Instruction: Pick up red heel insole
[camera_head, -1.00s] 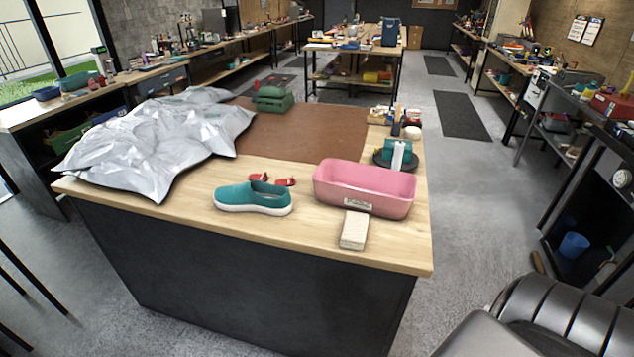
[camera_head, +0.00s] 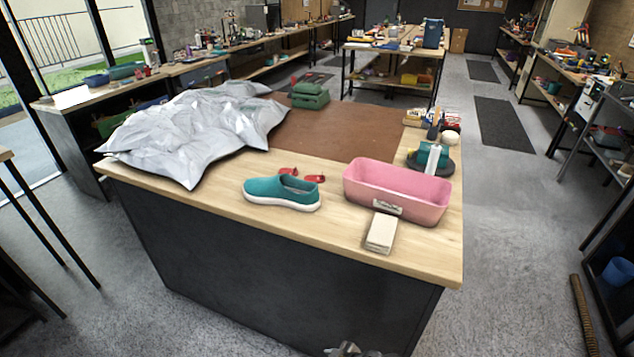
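Two small red pieces lie flat on the wooden bench top behind the teal shoe: a left one (camera_head: 288,171) and a right one (camera_head: 315,178). They look like insole parts, but are too small to tell which is the heel insole. The teal slip-on shoe (camera_head: 275,190) with a white sole stands in front of them and partly hides the left one. Neither gripper is clearly in view. A small grey metal part shows at the bottom edge, below the bench front; I cannot tell what it is.
A pink bin (camera_head: 395,190) stands right of the red pieces, with a pale block (camera_head: 381,233) in front. Crumpled silver sheeting (camera_head: 195,130) covers the left. A brown mat (camera_head: 335,130), a green box (camera_head: 309,96) and a dark round stand lie farther back.

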